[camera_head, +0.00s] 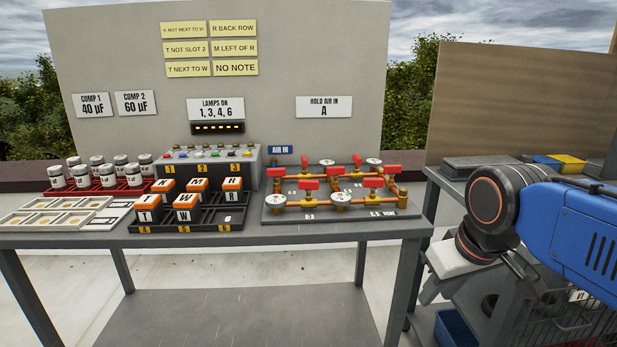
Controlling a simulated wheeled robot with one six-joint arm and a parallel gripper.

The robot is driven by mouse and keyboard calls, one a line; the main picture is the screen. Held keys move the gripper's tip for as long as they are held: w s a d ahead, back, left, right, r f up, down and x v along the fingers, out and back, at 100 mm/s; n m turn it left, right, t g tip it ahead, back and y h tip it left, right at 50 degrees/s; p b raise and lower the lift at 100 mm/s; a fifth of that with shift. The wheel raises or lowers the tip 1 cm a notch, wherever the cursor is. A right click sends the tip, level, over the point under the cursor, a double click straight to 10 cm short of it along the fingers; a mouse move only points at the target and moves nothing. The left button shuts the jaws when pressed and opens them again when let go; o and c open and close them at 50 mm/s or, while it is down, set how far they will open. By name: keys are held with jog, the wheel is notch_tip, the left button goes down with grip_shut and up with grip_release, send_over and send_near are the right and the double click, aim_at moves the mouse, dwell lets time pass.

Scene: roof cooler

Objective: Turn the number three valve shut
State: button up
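A pipe manifold with several red-handled valves (308,185) stands on a grey base plate (262,217) at the right end of the grey table. Its brass and red pipes run in a front and a back row, with round white gauges (340,199). The small labels on the plate are too small to read surely, so I cannot tell which valve is number three. My gripper (432,290) hangs at the lower right, beyond the table's right edge and apart from the valves. Its fingers are partly hidden and their opening is unclear.
The grey table (330,230) also bears a lamp box with coloured buttons (205,163), lettered orange-topped blocks (184,199) in a black tray, white jars (107,175) and pale trays (55,217). A sign reads "HOLD AIR IN A" (324,106). A second bench (470,174) stands right.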

jog(key=w+a+r+n+g, duration=0.1)
jog(key=w+a+r+n, duration=0.25)
jog(key=w+r, duration=0.7)
notch_tip(320, 180, up, 19)
jog(key=n+g, duration=0.3)
jog(key=n, duration=0.7)
send_over(309, 186)
jog(key=f, duration=1.7)
jog(key=shift+w, duration=0.35)
grip_shut()
